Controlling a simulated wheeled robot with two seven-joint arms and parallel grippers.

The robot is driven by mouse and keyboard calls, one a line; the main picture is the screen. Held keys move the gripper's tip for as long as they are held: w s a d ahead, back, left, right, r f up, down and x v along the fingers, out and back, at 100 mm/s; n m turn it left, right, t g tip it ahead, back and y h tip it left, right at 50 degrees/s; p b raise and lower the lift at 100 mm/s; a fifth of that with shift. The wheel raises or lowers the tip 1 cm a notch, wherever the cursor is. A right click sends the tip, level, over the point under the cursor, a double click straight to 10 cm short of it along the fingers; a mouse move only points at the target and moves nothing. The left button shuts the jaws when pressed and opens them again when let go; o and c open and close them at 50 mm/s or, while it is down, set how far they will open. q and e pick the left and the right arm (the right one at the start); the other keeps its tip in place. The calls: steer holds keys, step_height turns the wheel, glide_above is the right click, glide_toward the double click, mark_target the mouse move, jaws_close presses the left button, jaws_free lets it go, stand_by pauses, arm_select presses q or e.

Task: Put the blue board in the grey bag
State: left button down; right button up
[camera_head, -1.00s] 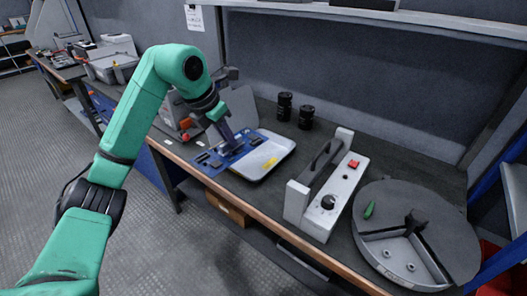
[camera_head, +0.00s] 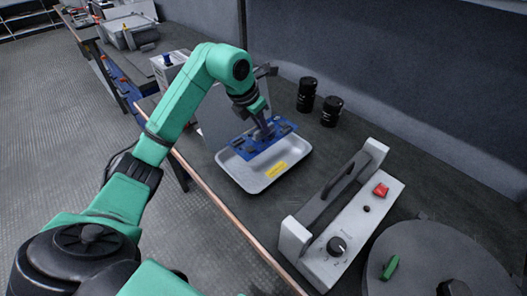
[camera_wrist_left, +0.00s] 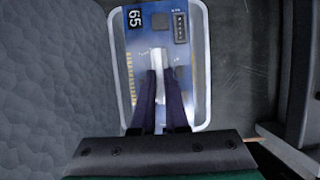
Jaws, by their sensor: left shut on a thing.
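The blue board (camera_head: 262,140) is in my left gripper (camera_head: 267,130), whose narrow fingers are shut on it. In the head view it overlaps the far part of a pale tray (camera_head: 242,180) with a yellow label; I cannot tell how far above the tray it is. In the left wrist view the board (camera_wrist_left: 148,45), marked "65", lies within the tray's outline under my fingers (camera_wrist_left: 160,75). A grey upright sheet (camera_head: 217,121), probably the grey bag, stands left of the tray, partly hidden by my arm. Its opening is not visible. My right gripper is out of view.
A grey sealer-like device (camera_head: 352,220) with a long bar, dial and red button stands right of the tray. Two black cylinders (camera_head: 307,94) stand behind it. A round grey container (camera_head: 425,262) is at lower right. Bench between tray and cylinders is clear.

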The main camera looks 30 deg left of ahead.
mark_target(254, 138)
arm_select(q)
step_height(254, 138, down, 10)
steer(key=shift+w+f, duration=0.15)
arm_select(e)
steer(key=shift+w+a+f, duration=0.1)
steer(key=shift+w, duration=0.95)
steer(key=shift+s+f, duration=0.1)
arm_select(q)
steer(key=c, duration=0.9)
jaws_free()
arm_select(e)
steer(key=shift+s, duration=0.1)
arm_select(q)
steer(key=v, duration=1.2)
